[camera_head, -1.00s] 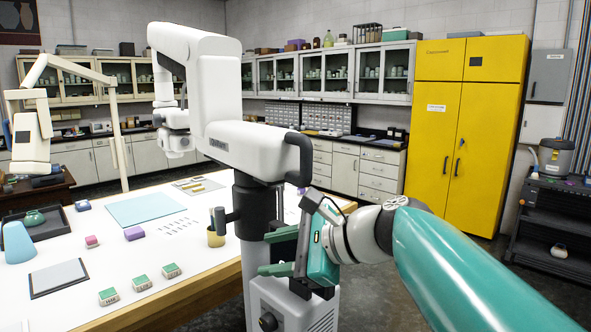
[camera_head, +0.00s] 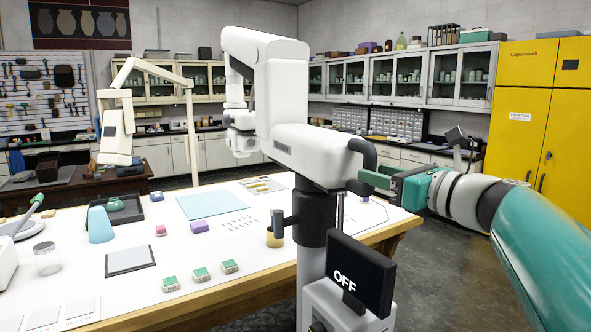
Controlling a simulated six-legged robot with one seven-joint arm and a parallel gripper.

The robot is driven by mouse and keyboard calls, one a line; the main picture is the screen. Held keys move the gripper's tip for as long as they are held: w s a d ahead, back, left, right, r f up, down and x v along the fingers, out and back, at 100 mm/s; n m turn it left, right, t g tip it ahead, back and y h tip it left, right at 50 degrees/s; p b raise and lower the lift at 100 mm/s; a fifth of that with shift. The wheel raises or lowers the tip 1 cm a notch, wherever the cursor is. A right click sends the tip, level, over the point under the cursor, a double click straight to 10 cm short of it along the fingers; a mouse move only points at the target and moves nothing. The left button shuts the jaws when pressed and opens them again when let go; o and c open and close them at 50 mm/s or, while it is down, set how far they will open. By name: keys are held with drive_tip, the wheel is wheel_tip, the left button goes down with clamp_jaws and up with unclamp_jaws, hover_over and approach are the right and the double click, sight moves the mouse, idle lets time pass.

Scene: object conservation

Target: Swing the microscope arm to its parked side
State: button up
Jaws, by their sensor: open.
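The white microscope arm (camera_head: 305,150) stands on a dark column collar (camera_head: 317,210) at the near edge of the table. Its jointed upper part and head (camera_head: 240,130) reach left over the table. A dark curved handle (camera_head: 367,152) sticks out from the arm's right end. My gripper (camera_head: 372,182) is at this handle, with teal fingers close to its lower end. The fingers are open; whether they touch or surround the handle I cannot tell. A black screen (camera_head: 362,272) reading "OFF" is on the microscope's stand below.
The white table (camera_head: 200,245) holds green boxes (camera_head: 200,274), a blue cone (camera_head: 100,225), a blue mat (camera_head: 212,204) and a dark tray (camera_head: 125,212). Yellow cabinets (camera_head: 545,110) stand at the right. The floor (camera_head: 450,240) right of the table is clear.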

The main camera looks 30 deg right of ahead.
drive_tip(key=w, duration=0.3)
drive_tip(key=shift+w+a, duration=0.1)
drive_tip(key=shift+a, duration=0.05)
clamp_jaws()
drive_tip(key=shift+a, duration=0.1)
